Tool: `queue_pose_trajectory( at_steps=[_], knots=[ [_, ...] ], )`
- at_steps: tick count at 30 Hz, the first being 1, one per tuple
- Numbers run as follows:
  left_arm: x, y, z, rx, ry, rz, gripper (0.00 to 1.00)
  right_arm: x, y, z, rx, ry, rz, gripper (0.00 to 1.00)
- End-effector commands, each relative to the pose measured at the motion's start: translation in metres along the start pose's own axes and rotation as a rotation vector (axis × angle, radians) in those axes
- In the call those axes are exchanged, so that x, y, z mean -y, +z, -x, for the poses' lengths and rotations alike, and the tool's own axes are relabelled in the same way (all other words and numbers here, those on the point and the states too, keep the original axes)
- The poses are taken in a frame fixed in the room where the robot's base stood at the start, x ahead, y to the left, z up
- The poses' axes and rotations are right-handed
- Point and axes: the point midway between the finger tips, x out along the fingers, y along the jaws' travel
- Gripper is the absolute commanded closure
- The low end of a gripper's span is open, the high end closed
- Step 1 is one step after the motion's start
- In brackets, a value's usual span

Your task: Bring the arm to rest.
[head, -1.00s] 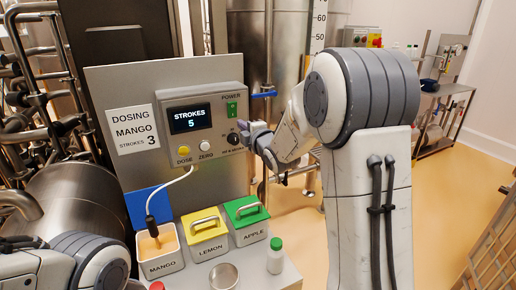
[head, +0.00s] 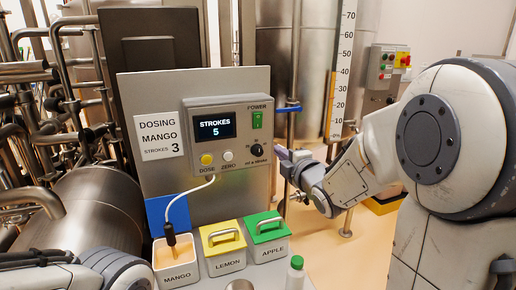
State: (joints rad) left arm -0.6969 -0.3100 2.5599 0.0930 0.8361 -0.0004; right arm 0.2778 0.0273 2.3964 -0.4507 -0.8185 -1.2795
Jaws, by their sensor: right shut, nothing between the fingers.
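My right gripper (head: 287,160) is shut and empty. It is in the air just right of the control box (head: 228,136), apart from the knob (head: 257,150). The box's display (head: 215,126) reads STROKES 5. The box also has a yellow DOSE button (head: 207,160), a white ZERO button (head: 228,156) and a green POWER switch (head: 257,120). A card (head: 160,135) beside it reads DOSING MANGO, STROKES 3. Part of my left arm shows at the lower left, but its fingers are not visible.
An open MANGO bin (head: 178,277) stands below the hose nozzle (head: 170,236). The LEMON bin (head: 226,263) has a yellow lid, the APPLE bin (head: 270,250) a green one. A green-capped bottle (head: 296,275) stands in front. A steel tank (head: 300,70) is behind my right gripper.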

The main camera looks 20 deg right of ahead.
Motion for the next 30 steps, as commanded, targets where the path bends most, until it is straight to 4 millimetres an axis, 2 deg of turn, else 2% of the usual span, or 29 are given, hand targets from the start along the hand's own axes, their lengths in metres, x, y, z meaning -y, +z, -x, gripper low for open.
queue_pose_trajectory(
  at_steps=[5,8,11,14,17,18,21,25,27,30],
  knots=[
    [0.0,0.0,0.0,0.0,0.0,0.0,0.5,0.006,-0.01,0.0,-0.007,-0.035,-0.039,1.0],
    [0.0,0.0,0.0,0.0,0.0,0.0,0.5,0.026,-0.037,0.004,-0.016,-0.143,-0.155,1.0],
    [0.0,0.0,0.0,0.0,0.0,0.0,0.5,0.058,-0.08,0.02,-0.007,-0.327,-0.338,1.0],
    [0.0,0.0,0.0,0.0,0.0,0.0,0.5,0.097,-0.126,0.054,0.041,-0.554,-0.53,1.0],
    [0.0,0.0,0.0,0.0,0.0,0.0,0.5,0.133,-0.165,0.105,0.13,-0.788,-0.689,1.0],
    [0.0,0.0,0.0,0.0,0.0,0.0,0.5,0.146,-0.179,0.129,0.178,-0.88,-0.739,1.0],
    [0.0,0.0,0.0,0.0,0.0,0.0,0.5,0.171,-0.202,0.191,0.317,-1.088,-0.825,1.0],
    [0.0,0.0,0.0,0.0,0.0,0.0,0.5,0.188,-0.215,0.259,0.492,-1.275,-0.86,1.0],
    [0.0,0.0,0.0,0.0,0.0,0.0,0.5,0.192,-0.216,0.284,0.567,-1.336,-0.861,1.0],
    [0.0,0.0,0.0,0.0,0.0,0.0,0.5,0.194,-0.216,0.306,0.635,-1.384,-0.857,1.0]
  ],
)
